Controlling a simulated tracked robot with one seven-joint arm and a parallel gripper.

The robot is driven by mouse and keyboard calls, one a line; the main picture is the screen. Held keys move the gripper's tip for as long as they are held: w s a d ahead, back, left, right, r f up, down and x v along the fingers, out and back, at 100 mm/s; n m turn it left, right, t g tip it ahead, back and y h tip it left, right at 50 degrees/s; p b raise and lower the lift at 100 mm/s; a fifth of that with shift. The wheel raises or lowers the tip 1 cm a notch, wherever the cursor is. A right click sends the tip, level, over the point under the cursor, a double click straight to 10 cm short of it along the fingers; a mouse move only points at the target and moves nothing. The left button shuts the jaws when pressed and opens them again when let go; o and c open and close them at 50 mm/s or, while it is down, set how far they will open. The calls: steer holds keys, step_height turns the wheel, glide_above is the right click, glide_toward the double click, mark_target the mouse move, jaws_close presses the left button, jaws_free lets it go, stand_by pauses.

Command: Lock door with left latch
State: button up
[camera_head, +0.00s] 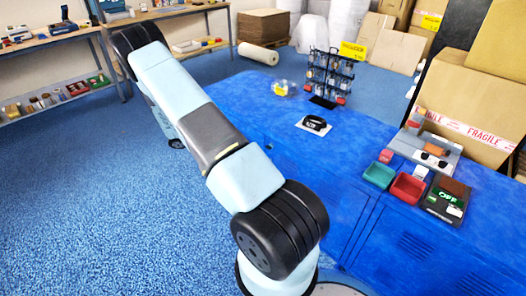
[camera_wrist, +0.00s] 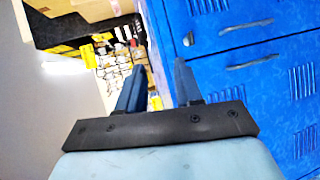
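The blue metal cabinet (camera_head: 345,165) fills the right half of the head view, with vented doors on its front. In the wrist view, blue doors (camera_wrist: 220,90) fill the right side. A small grey latch-like piece (camera_wrist: 188,39) sits near their left edge, and two grey handles (camera_wrist: 247,27) (camera_wrist: 252,62) are farther right. Which piece is the left latch, and whether it is locked, I cannot tell. My gripper (camera_wrist: 158,68) has its two dark fingers apart with nothing between them.
Cartons (camera_head: 470,105) stand at right. Shelves (camera_head: 60,95) stand at left. Blue floor (camera_head: 80,200) is clear.

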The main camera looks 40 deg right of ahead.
steer(key=d+f+n+t+h, duration=0.1)
steer(key=d+f+h, duration=0.25)
steer(key=f, duration=0.85)
steer(key=x, duration=1.3)
steer(key=shift+s+d, duration=0.2)
steer(key=shift+s, duration=0.05)
steer(key=shift+c, duration=0.4)
